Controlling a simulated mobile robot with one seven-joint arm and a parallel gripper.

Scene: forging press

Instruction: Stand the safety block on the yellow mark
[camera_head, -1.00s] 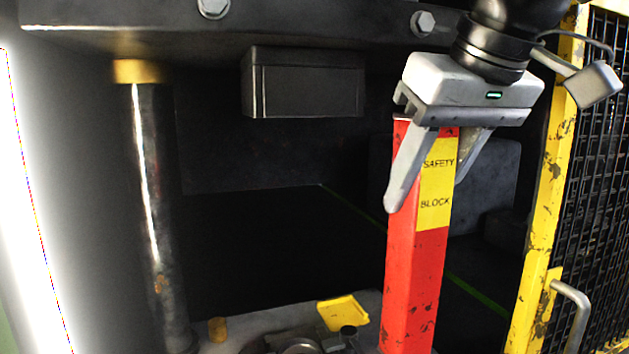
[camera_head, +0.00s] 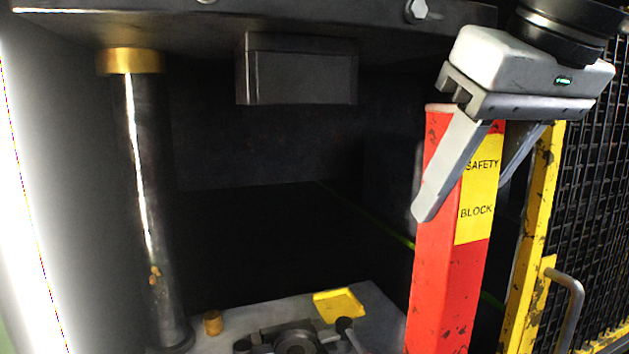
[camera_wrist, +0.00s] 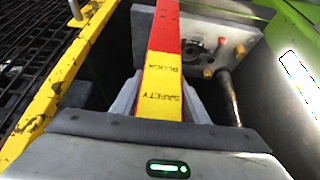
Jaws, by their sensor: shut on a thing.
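The safety block (camera_head: 442,290) is a tall red post with a yellow label reading "SAFETY BLOCK". My gripper (camera_head: 465,200) is shut on its upper part, one finger on each side. The block hangs nearly upright at the right of the head view; its lower end is cut off there. The yellow mark (camera_head: 338,305) is a flat patch on the grey press bed, left of and beyond the block. In the wrist view the block (camera_wrist: 166,40) runs away from my gripper (camera_wrist: 160,100), and the mark cannot be made out.
A dark upper ram with a grey block (camera_head: 298,75) hangs above the bed (camera_head: 375,300). A steel column (camera_head: 145,200) stands at left. A round die fixture (camera_head: 295,342) and a small orange peg (camera_head: 212,323) sit near the mark. A yellow-framed mesh gate (camera_head: 535,230) is close at right.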

